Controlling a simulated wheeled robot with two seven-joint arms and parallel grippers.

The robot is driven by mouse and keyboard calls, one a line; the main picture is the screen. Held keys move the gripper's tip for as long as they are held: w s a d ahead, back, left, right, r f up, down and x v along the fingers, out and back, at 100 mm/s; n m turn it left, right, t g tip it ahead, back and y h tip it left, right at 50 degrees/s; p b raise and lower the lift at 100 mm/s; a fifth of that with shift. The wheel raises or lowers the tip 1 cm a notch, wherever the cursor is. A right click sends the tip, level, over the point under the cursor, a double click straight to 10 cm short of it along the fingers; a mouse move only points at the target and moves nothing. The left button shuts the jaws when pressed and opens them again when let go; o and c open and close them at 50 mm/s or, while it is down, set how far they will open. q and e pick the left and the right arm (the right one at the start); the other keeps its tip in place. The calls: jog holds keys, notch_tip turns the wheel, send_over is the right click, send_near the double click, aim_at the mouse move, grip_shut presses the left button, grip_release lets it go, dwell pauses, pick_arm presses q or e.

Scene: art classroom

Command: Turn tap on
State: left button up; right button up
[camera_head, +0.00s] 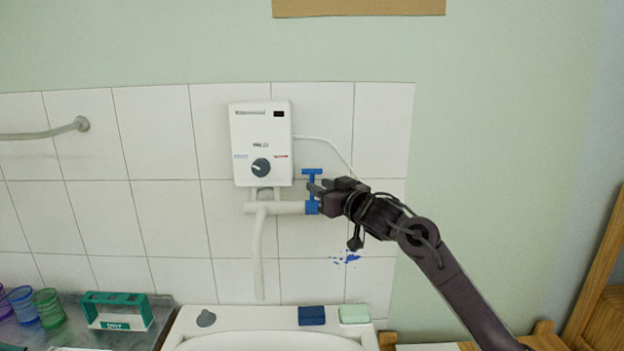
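The tap is a white pipe (284,208) on the tiled wall below a white water heater (261,143). A long spout (259,255) hangs down from it over the sink. A blue T-shaped handle (312,173) stands upright at the pipe's right end. My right gripper (318,190) reaches in from the right, its fingertips at the handle's stem, touching or very close. Its fingers are small and partly overlap the handle, so I cannot tell whether they are closed on it. No water shows below the spout. My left gripper is out of view.
A white sink (190,325) stands below, with a grey stopper (206,318), a blue sponge (311,315) and a pale green soap (354,314) on its rim. Coloured cups (48,308) and a teal box (117,311) stand at left. A towel bar (45,133) is on the left wall.

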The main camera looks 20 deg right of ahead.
aim_at(312, 200)
jog(key=shift+p+x, duration=0.6)
jog(key=shift+x, duration=1.55)
grip_shut()
